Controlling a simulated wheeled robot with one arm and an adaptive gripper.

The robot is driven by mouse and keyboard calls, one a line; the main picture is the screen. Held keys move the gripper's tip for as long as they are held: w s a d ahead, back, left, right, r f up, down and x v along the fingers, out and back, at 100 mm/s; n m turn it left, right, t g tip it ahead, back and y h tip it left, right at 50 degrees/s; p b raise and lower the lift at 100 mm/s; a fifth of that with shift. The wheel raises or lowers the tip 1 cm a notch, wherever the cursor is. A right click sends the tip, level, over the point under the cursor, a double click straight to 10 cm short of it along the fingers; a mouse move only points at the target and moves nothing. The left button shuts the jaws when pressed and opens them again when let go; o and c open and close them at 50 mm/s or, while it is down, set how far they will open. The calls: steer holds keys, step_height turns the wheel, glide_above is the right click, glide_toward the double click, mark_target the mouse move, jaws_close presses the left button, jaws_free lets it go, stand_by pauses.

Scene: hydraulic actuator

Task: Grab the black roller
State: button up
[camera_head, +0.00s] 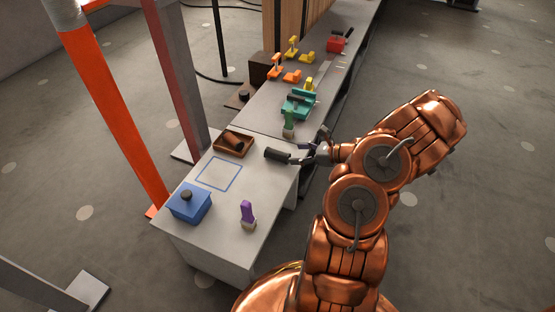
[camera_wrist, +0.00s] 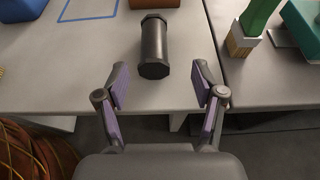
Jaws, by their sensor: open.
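The black roller (camera_wrist: 154,47) lies on the light grey table top, its long side pointing away from my gripper in the wrist view. It is a dark cylinder with faceted ends. In the head view the roller (camera_head: 277,155) lies near the table's right edge. My gripper (camera_wrist: 161,86) is open and empty, with purple-padded fingers spread wide. The roller's near end lies close ahead, about midway between the fingertips. In the head view my gripper (camera_head: 304,154) reaches in from the right, just beside the roller, and its fingers are small there.
A brown tray (camera_head: 221,148) holding brown pieces, a blue box (camera_head: 189,203), a purple-handled brush-like object (camera_head: 247,215) and a blue outlined square (camera_head: 219,174) share the table. A green-handled object (camera_head: 289,122) and teal vise-like block (camera_head: 299,103) stand on the adjoining bench.

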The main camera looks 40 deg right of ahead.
mark_target(289, 156)
steer(key=x, duration=0.2)
steer(key=shift+w+a+f+b, duration=0.15)
steer(key=shift+a+f+b, duration=0.05)
steer(key=shift+b, duration=0.2)
steer(key=x, duration=0.1)
steer(key=b+x, duration=0.2)
steer(key=x, duration=0.1)
steer(key=shift+s+a+f, duration=0.2)
steer(key=shift+s+a, duration=0.05)
steer(key=shift+a, duration=0.05)
steer(key=shift+w+a, duration=0.2)
steer(key=shift+w, duration=0.25)
steer(key=shift+c, duration=0.3)
jaws_close()
